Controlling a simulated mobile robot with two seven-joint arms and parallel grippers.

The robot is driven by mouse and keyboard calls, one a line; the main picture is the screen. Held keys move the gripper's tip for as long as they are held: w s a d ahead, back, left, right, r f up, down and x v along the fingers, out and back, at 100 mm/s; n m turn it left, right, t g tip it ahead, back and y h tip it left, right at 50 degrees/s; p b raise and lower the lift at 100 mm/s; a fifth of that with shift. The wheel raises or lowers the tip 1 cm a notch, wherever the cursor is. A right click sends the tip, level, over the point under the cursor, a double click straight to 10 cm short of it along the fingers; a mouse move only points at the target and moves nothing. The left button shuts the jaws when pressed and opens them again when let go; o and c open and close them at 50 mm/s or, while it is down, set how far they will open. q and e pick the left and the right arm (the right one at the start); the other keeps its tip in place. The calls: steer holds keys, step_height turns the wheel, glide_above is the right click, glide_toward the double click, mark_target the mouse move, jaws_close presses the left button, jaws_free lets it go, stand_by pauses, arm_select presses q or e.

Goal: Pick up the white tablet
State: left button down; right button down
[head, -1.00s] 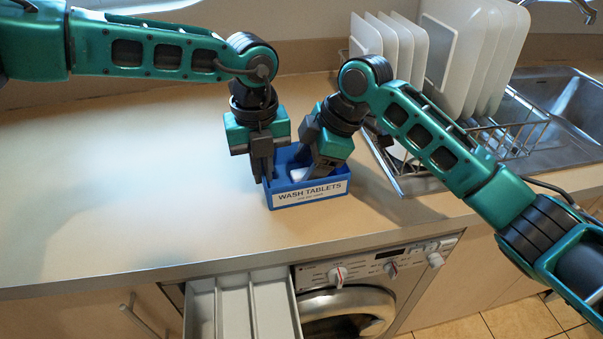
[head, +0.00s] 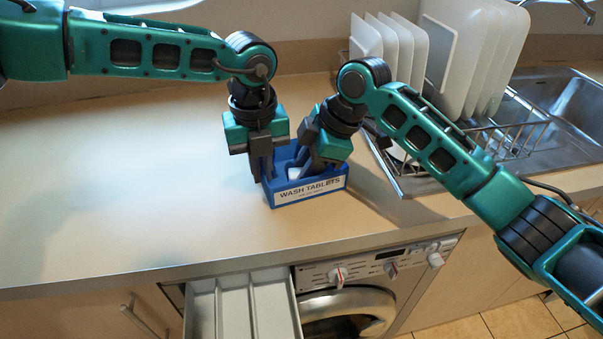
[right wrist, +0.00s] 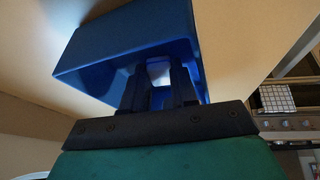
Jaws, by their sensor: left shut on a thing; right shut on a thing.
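The white tablet (head: 295,173) lies low inside the blue box (head: 310,197) labelled "WASH TABLETS" on the counter. My right gripper (head: 314,168) reaches down into the box and is shut on the tablet. In the right wrist view the tablet (right wrist: 159,72) shows between the two dark fingers (right wrist: 160,88), inside the blue walls (right wrist: 125,45). My left gripper (head: 264,173) is shut on the left wall of the box, with one finger outside it. Much of the box's inside is hidden by the grippers.
A dish rack (head: 505,135) with several white plates (head: 480,60) stands right of the box, by the sink (head: 570,100). Below the counter are an open drawer (head: 240,305) and a washing machine (head: 350,305). The counter's left side (head: 120,170) is clear.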

arm_select(q)
steer(key=shift+s+d, duration=0.2)
steer(key=shift+d, duration=0.05)
arm_select(e)
steer(key=shift+w+d+f, duration=0.1)
steer(key=shift+d+f, duration=0.05)
arm_select(q)
steer(key=shift+w+a+f, duration=0.15)
arm_select(e)
step_height(320, 180, up, 18)
arm_select(q)
steer(key=c, duration=1.3)
jaws_free()
steer(key=shift+o, duration=0.6)
